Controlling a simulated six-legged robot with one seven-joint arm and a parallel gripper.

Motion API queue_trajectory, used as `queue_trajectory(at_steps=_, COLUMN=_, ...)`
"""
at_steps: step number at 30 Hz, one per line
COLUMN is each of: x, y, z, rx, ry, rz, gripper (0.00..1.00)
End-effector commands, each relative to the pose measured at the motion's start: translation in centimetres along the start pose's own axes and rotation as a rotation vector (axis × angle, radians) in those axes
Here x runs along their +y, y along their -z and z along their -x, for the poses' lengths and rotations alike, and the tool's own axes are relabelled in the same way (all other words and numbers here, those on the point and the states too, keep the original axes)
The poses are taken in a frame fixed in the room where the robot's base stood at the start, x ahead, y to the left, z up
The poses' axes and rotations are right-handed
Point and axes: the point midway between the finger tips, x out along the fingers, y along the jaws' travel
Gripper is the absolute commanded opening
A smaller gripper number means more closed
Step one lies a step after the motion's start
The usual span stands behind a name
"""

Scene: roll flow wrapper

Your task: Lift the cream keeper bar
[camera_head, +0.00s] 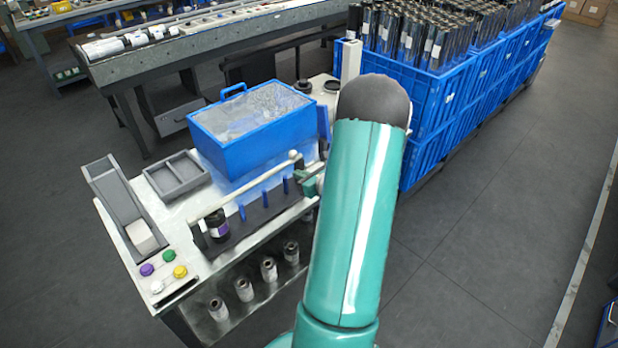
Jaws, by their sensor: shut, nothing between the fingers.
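The cream keeper bar (245,189) is a long, thin rod with a round knob at its right end. It lies over a dark rack (262,216) with blue uprights, on the light bench.
A blue lidded box (255,135) stands behind the bar. A grey tray (177,175), a grey chute (118,200) with a white block, and coloured buttons (180,271) are at left. Several rolls (268,270) sit on the lower shelf. Blue crates (428,105) stand at right.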

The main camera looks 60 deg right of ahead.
Motion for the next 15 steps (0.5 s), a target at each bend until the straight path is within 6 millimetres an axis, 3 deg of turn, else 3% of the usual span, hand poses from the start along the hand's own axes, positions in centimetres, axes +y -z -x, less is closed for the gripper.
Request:
queue_trajectory(at_steps=6, x=0.0, y=0.1, z=-3.3, rx=0.001, ry=0.000, rz=0.000, gripper=0.00)
queue_trajectory(at_steps=15, x=-0.1, y=0.0, z=-4.2, rx=0.000, ry=0.004, rz=-0.001, gripper=0.00)
